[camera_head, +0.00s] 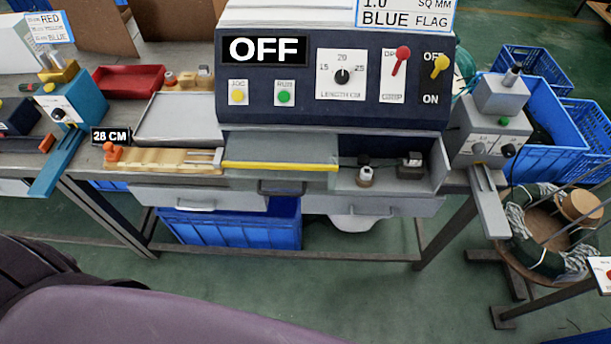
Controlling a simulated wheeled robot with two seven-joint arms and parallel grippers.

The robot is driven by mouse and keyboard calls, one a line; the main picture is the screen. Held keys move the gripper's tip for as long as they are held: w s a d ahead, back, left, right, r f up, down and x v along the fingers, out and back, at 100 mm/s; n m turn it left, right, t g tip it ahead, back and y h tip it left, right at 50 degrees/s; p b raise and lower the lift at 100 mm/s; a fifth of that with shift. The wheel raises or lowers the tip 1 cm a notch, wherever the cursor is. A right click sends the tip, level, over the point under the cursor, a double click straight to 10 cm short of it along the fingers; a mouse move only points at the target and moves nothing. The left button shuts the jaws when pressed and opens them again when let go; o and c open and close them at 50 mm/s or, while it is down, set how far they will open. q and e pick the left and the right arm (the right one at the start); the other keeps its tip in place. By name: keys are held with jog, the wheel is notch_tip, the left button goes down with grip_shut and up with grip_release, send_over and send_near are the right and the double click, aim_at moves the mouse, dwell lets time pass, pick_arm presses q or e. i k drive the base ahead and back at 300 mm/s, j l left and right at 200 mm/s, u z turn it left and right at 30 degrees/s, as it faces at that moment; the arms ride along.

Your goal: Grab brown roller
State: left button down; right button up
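I cannot tell for sure which thing is the brown roller. Small brown and tan pieces (187,80) sit on the bench behind the grey tray, left of the machine; they are too small to make out. A larger brown, round wooden reel (530,258) stands on the floor at the far right, with dark and white cable coiled around its tan hub (580,207). Neither of my grippers is in view, so nothing is seen held.
The dark blue machine (335,115) reads OFF. A grey tray (178,120), red tray (128,79) and wooden strip (165,160) with an orange knob lie left of it. Blue crates (590,125) stand at right. A purple surface (150,318) fills the lower left foreground.

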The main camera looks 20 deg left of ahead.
aim_at(365, 181)
jog(key=j+z, duration=0.1)
jog(key=j, duration=0.55)
jog(key=k+j+z, duration=0.15)
jog(key=j, duration=0.5)
jog(key=i, duration=0.05)
